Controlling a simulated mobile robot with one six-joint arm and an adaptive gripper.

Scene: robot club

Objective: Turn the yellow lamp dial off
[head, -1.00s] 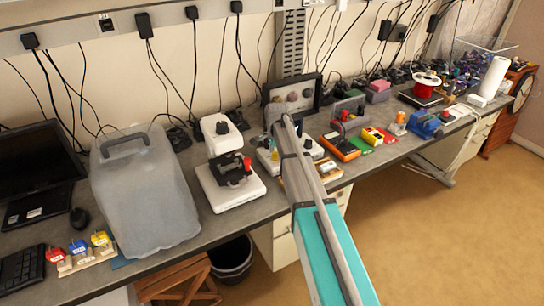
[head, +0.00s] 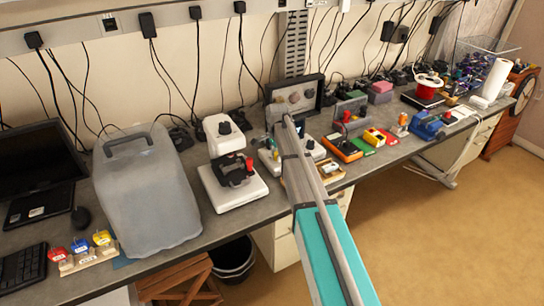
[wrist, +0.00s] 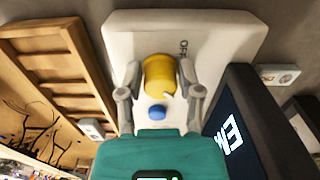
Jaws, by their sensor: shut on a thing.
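The yellow lamp dial (wrist: 159,75) sits on a white panel (wrist: 220,35) in the wrist view. The word OFF is printed on the panel above and right of the dial. A small pale mark shows at the dial's lower right edge. My gripper (wrist: 160,82) is shut on the dial, with one grey finger at its left side and one at its right. A blue round part (wrist: 156,112) lies just below the dial, between the fingers. In the head view my arm reaches toward the bench and I cannot make out the dial.
In the wrist view a wooden slatted frame (wrist: 60,75) stands left of the panel and a dark screen with white letters (wrist: 250,130) stands close on the right. In the head view a grey bench (head: 200,235) carries a jug (head: 145,195), a white microscope-like device (head: 230,190) and tools.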

